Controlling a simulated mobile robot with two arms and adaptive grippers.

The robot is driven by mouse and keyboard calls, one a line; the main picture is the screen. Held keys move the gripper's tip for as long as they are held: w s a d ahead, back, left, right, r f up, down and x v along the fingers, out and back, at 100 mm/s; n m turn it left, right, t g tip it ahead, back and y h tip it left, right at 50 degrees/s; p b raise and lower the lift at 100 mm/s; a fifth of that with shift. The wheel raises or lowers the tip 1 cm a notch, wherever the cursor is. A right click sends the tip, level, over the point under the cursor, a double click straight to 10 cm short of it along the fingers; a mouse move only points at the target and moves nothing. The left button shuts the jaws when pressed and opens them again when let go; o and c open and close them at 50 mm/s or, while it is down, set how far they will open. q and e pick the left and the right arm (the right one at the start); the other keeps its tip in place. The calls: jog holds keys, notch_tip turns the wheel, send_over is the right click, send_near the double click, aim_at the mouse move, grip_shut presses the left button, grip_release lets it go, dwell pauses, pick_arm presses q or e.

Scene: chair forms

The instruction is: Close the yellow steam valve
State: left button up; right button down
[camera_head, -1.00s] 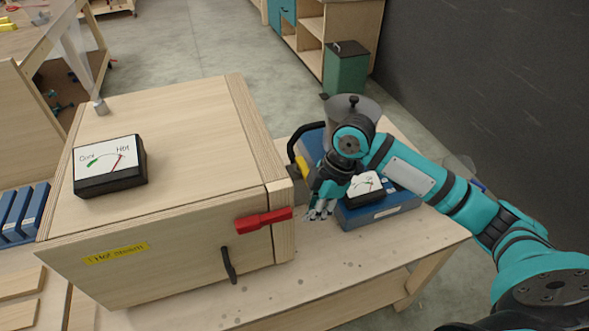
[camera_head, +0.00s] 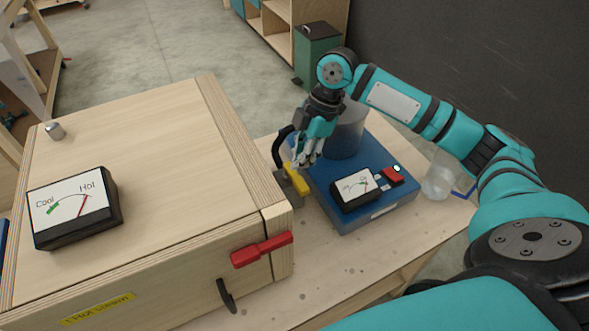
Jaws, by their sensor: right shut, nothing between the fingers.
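The yellow valve handle (camera_head: 295,179) sits on a grey fitting at the right side of the wooden steam box (camera_head: 140,150), where a black hose (camera_head: 279,146) curves up. My right gripper (camera_head: 303,163) points down just above and beside the yellow handle, with its fingers shut and nothing between them. Whether the fingertips touch the handle, I cannot tell. My left gripper is not in view.
A blue base unit (camera_head: 385,211) with a gauge, a red switch (camera_head: 391,176) and a grey pot stands right of the valve. A red handle (camera_head: 262,249) sticks out at the box front. A clear jug (camera_head: 438,181) stands at the right. A temperature gauge (camera_head: 75,207) sits on the box.

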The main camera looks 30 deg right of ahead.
aim_at(293, 177)
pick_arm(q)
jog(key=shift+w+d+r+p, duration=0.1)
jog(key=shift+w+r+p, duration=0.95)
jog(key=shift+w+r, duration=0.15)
pick_arm(e)
jog(key=x, duration=0.9)
jog(key=shift+w+d+f, duration=0.1)
